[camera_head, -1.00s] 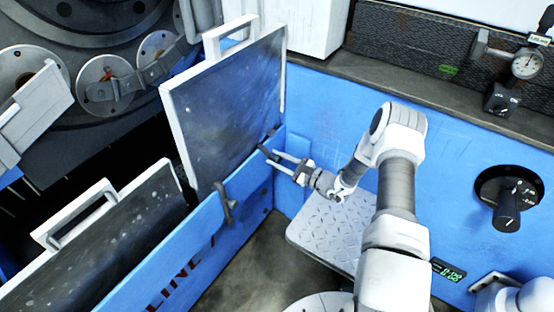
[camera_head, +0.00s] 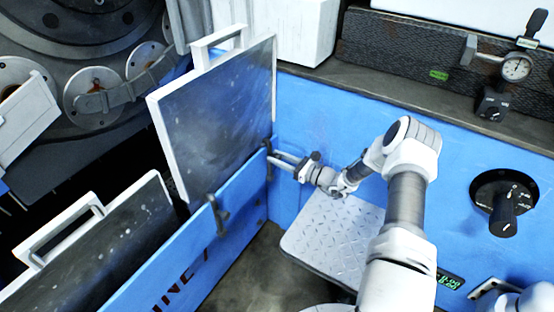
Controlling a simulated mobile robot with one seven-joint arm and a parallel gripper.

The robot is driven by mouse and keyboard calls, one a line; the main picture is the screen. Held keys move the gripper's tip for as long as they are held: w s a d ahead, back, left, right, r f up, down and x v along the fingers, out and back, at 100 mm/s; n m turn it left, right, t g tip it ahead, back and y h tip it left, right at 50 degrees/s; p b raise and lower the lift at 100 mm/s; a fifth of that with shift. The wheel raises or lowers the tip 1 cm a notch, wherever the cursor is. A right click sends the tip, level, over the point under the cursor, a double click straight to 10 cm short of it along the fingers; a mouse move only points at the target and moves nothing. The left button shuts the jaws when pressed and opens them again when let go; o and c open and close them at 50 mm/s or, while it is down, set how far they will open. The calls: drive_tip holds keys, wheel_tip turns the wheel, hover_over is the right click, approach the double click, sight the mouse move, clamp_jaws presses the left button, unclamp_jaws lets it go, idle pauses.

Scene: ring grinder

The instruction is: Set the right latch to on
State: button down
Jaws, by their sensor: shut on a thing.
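The right latch (camera_head: 267,146) is a small dark piece on the top edge of the blue wall, near the corner by the large panel. My gripper (camera_head: 276,160) reaches it from the right, with its light fingers closed on it. The fingers hide part of the latch, so its exact angle is hard to read. A second dark latch (camera_head: 219,213) sits further left along the same blue wall (camera_head: 178,262), apart from my gripper.
Two dark panels with white frames and handles, one larger (camera_head: 222,115) and one lower left (camera_head: 95,250), stand behind the blue wall. A diamond-plate step (camera_head: 330,240) lies below my arm. A black knob (camera_head: 504,215) and a dial gauge (camera_head: 515,68) are at right.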

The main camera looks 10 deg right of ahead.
drive_tip(key=shift+d, duration=0.15)
drive_tip(key=c, duration=0.6)
unclamp_jaws()
drive_tip(key=p+v, duration=0.3)
drive_tip(key=v, duration=1.4)
drive_tip(key=shift+s+d+r+p, duration=0.1)
drive_tip(key=shift+d+p, duration=0.05)
drive_tip(key=shift+p, duration=0.15)
drive_tip(key=shift+s, duration=0.1)
